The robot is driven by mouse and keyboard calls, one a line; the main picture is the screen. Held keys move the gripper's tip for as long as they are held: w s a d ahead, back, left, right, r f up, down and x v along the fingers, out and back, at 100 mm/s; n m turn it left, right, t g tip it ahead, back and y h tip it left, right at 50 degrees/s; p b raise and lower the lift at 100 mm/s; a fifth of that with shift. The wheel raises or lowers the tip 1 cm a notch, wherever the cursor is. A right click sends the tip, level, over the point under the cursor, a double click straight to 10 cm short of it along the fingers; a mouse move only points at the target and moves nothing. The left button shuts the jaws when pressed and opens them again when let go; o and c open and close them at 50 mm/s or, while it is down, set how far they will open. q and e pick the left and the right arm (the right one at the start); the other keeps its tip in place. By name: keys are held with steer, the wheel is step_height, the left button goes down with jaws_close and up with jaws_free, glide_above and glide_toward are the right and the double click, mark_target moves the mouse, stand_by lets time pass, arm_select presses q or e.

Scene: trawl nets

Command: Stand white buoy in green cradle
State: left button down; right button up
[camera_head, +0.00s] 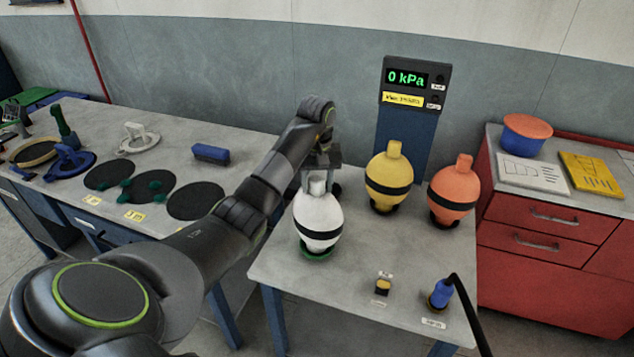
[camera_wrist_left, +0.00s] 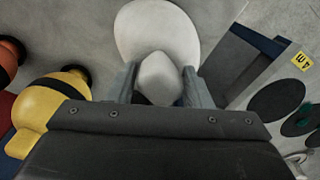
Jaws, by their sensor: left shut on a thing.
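The white buoy (camera_head: 318,217) has a black band and stands upright at the left of the small table. Its neck is between the fingers of my left gripper (camera_head: 320,170), which is shut on it from above. The wrist view shows the white buoy (camera_wrist_left: 157,35) with its neck between the two fingers of the left gripper (camera_wrist_left: 158,85). The green cradle (camera_head: 316,254) shows as a green rim directly under the buoy. I cannot tell whether the buoy's base rests fully in it. My right gripper is not in view.
A yellow buoy (camera_head: 389,180) and an orange buoy (camera_head: 453,192) stand on dark cradles to the right. A gauge panel (camera_head: 414,85) reads 0 kPa. A blue nozzle (camera_head: 440,295) and a small yellow-black item (camera_head: 383,285) are near the front. The table's middle is clear.

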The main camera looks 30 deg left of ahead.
arm_select(q)
steer(key=shift+f+b, duration=0.35)
steer(key=shift+f, duration=0.05)
steer(key=c, duration=0.6)
jaws_free()
steer(key=shift+r, duration=0.1)
steer(key=shift+c, duration=0.2)
steer(key=shift+s, duration=0.1)
